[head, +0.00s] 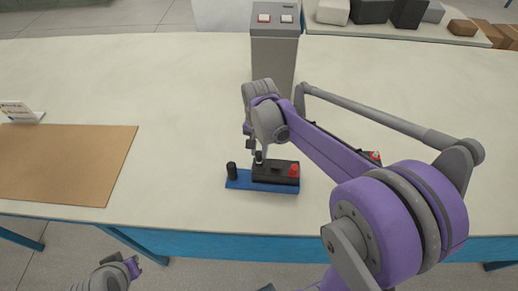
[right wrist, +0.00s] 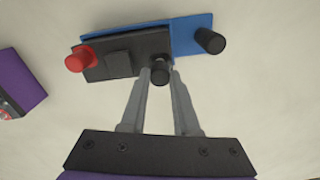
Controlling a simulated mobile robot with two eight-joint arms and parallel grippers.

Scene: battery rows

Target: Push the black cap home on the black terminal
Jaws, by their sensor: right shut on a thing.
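A black battery block (head: 275,172) lies on a blue base (head: 240,182) near the table's front edge. A red cap (head: 293,171) sits at its right end. My right gripper (head: 259,155) points down over the block's left part and is shut on a small black cap (right wrist: 160,74), at the black terminal's place. The terminal is hidden, and I cannot tell how far down the cap sits. A separate black post (head: 231,171) stands at the base's left end; it also shows in the right wrist view (right wrist: 210,40). My left gripper (head: 130,267) is low at the bottom left, its jaws unclear.
A grey column with a red and a white button (head: 274,50) stands behind the block. A brown mat (head: 65,160) and small sign (head: 18,112) are at left. Another red-topped item (head: 375,155) is partly hidden by my right arm. Table between mat and base is clear.

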